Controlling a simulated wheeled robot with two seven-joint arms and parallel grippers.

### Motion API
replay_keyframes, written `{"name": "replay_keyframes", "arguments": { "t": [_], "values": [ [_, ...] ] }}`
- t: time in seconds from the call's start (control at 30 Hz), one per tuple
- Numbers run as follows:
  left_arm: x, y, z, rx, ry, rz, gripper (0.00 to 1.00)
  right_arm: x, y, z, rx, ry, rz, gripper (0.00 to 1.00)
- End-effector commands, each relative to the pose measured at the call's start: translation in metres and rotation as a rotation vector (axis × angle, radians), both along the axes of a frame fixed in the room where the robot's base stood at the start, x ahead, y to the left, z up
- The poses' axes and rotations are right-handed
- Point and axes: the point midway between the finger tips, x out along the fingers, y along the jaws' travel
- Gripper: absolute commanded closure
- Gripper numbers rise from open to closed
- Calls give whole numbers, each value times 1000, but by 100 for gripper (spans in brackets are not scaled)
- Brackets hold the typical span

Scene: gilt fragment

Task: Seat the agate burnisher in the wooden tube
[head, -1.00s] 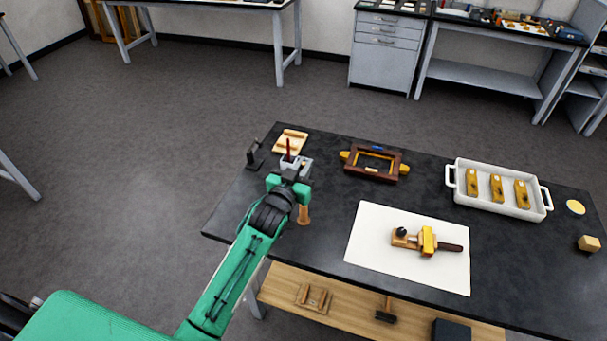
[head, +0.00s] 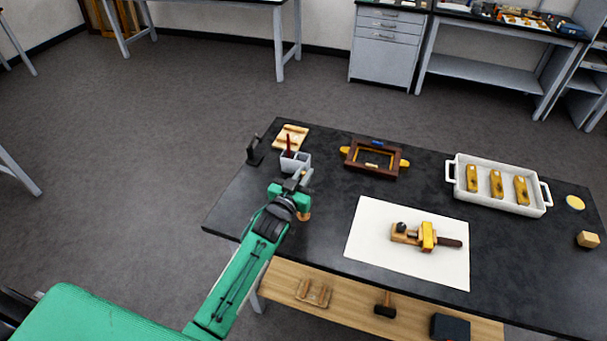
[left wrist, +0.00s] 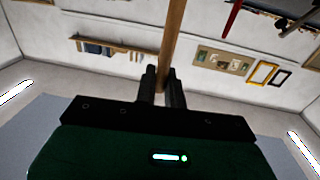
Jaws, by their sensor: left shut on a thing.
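My left gripper (head: 297,188) is over the left part of the black table, shut on a slim wooden rod. In the left wrist view this rod (left wrist: 173,42) passes between the fingers (left wrist: 164,88); I take it to be the agate burnisher, but its stone tip does not show. A tan wooden piece (head: 305,216), apparently the wooden tube, shows just under the gripper in the head view and is mostly hidden by it. I cannot tell whether rod and tube touch. My right gripper is not in view.
A light grey cup (head: 297,162) with a red-handled tool (head: 289,146) stands just behind the gripper. A dark stand (head: 254,151) is at the left. A brown frame (head: 375,173), a white sheet (head: 368,250) and a white tray (head: 502,206) lie to the right.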

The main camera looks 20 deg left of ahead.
Motion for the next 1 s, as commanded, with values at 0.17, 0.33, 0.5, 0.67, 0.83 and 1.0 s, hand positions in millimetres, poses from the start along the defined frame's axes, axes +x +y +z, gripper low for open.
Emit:
{"name": "replay_keyframes", "arguments": {
  "t": [0.17,0.33,0.5,0.67,0.83,1.0],
  "values": [
    [0,0,-1,0,0,0,82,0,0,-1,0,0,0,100],
    [0,0,-1,0,0,0,68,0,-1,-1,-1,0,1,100],
    [0,0,-1,0,0,0,68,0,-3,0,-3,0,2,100],
    [0,0,11,0,0,0,68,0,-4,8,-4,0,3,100],
    [-24,3,7,0,1,0,68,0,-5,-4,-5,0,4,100],
    [-59,8,6,0,1,0,68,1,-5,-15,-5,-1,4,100]
  ]
}}
